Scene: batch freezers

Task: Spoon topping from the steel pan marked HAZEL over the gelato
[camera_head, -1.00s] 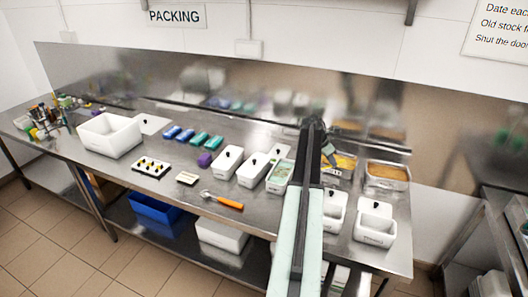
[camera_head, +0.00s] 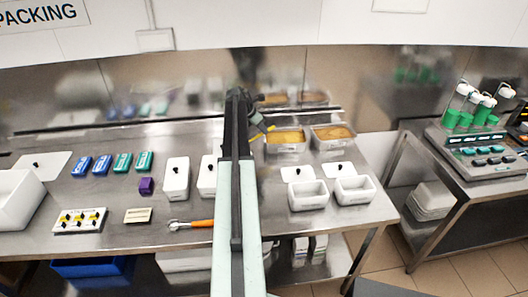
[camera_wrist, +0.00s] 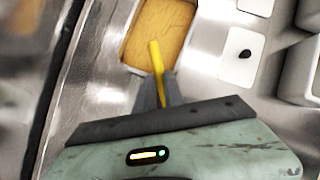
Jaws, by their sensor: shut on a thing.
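My gripper (camera_head: 262,120) is shut on a yellow spoon handle (camera_wrist: 157,68), which juts forward from the jaws in the wrist view. The spoon's far end cannot be made out. Two steel pans with tan-orange topping stand at the back right of the bench: the left pan (camera_head: 287,148) is just right of my gripper, and the right pan (camera_head: 333,143) is beyond it. No HAZEL mark is legible. One pan's topping (camera_wrist: 165,30) lies under the yellow handle in the wrist view. The gelato is not clearly visible; my arm covers part of the bench.
Two open white tubs (camera_head: 308,196) (camera_head: 354,191) with lids behind stand in front of the pans. White lidded tubs (camera_head: 176,180) and an orange-handled tool (camera_head: 195,223) lie left of my arm. A dispenser counter (camera_head: 485,150) stands at right, across a gap.

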